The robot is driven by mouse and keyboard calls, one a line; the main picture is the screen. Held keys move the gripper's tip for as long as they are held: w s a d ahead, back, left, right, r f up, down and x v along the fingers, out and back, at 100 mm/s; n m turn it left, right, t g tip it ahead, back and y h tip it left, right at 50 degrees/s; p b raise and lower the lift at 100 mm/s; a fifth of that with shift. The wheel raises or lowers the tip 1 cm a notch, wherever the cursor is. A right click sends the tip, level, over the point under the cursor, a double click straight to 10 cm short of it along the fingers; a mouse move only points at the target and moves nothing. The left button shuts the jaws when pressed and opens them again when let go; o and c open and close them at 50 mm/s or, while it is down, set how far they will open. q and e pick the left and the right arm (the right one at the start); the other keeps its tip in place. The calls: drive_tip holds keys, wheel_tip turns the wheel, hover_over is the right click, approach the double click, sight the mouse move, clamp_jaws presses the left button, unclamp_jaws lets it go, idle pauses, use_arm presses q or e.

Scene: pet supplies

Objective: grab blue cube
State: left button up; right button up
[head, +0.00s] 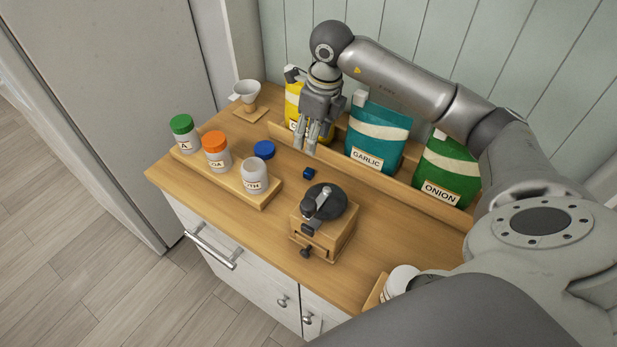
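A small dark blue cube (308,173) lies on the wooden counter (225,225), near its middle. My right gripper (305,148) points down above and just behind the cube in the picture, apart from it. Its two fingers are a little apart, with nothing visible between them. My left gripper is not in view.
A hand grinder (321,228) stands in front of the cube. Yellow (292,100), teal (377,140) and green (447,168) bags line the back. A funnel (246,92) stands back left.

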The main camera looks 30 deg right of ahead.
drive_tip(key=f, duration=0.2)
hover_over(309, 171)
drive_tip(key=f, duration=0.5)
drive_tip(key=shift+s, duration=0.35)
drive_tip(key=shift+w+f, duration=0.1)
drive_tip(key=shift+f, duration=0.45)
drive_tip(key=shift+f+p, duration=0.3)
drive_tip(key=shift+p, duration=0.15)
wheel_tip(309, 171, down, 3)
drive_tip(key=shift+w+f+p, duration=0.1)
drive_tip(key=shift+f+p, duration=0.1)
drive_tip(key=shift+p, duration=0.65)
drive_tip(key=shift+w+f, duration=0.1)
drive_tip(key=shift+f, duration=0.45)
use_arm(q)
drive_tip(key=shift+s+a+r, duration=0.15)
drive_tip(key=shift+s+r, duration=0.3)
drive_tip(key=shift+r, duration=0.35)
use_arm(e)
drive_tip(key=c, duration=0.8)
